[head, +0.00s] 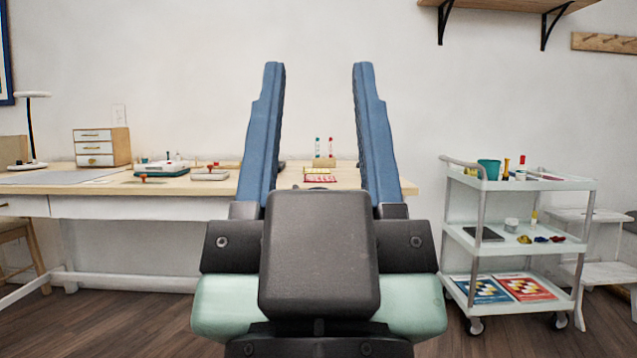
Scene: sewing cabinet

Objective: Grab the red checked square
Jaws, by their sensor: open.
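My gripper (318,68) fills the middle of the head view. Its two blue fingers point up in the picture, stand wide apart and have nothing between them. A small red patterned piece (320,179), which looks like the red checked square, lies flat on the desk (400,187). It shows through the gap between the fingers, well beyond the gripper, and is too small for its pattern to be clear. The gripper body hides the desk front just below it.
A yellowish block (324,163) and thin red and green-topped sticks stand behind the red piece. A drawer box (101,147) and a lamp (32,130) stand at the left. A wheeled cart (516,234) stands right of the desk. Bare floor shows in front.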

